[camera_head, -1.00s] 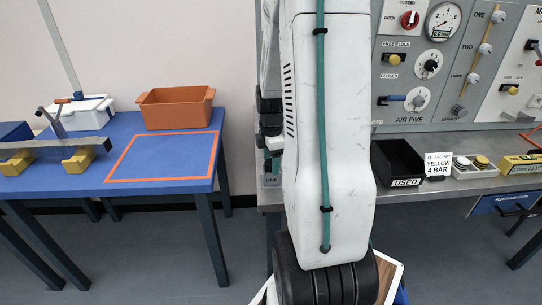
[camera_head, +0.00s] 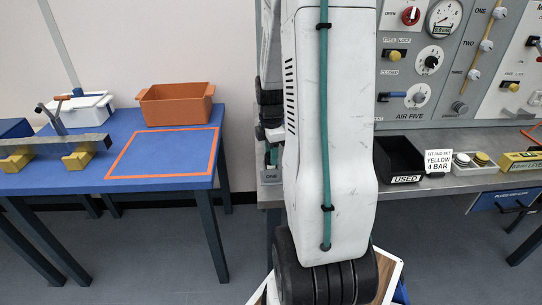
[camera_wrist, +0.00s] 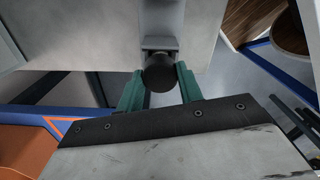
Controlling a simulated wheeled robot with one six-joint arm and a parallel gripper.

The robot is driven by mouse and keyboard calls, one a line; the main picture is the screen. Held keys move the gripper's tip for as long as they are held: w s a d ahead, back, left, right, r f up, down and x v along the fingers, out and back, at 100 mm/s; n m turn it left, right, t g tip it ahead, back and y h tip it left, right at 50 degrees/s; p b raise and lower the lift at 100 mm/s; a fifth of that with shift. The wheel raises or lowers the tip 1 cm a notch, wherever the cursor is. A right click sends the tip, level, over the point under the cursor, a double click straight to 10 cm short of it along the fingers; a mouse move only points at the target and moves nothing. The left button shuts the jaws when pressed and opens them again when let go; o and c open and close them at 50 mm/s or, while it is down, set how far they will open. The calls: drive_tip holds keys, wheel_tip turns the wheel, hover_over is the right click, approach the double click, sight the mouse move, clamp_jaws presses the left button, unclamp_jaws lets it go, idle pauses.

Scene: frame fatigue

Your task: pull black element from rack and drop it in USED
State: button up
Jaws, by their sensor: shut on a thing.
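In the wrist view, the two green fingers of my gripper (camera_wrist: 160,88) are shut on the black element (camera_wrist: 159,73), a short dark cylinder. Its far end meets or lies just under a grey bracket (camera_wrist: 161,42); I cannot tell whether it is free of it. In the head view my own white arm fills the middle and hides the gripper and the element. The black open bin (camera_head: 404,158) labelled USED stands on the grey bench, just right of my arm.
A card reading YELLOW 4 BAR (camera_head: 438,161) and a tray of round parts (camera_head: 472,164) stand right of the bin. The valve panel (camera_head: 440,70) rises behind. At left, a blue table (camera_head: 130,183) carries an orange bin (camera_head: 176,105).

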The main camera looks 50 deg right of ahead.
drive_tip(key=shift+r, duration=2.5)
drive_tip(key=shift+r, duration=2)
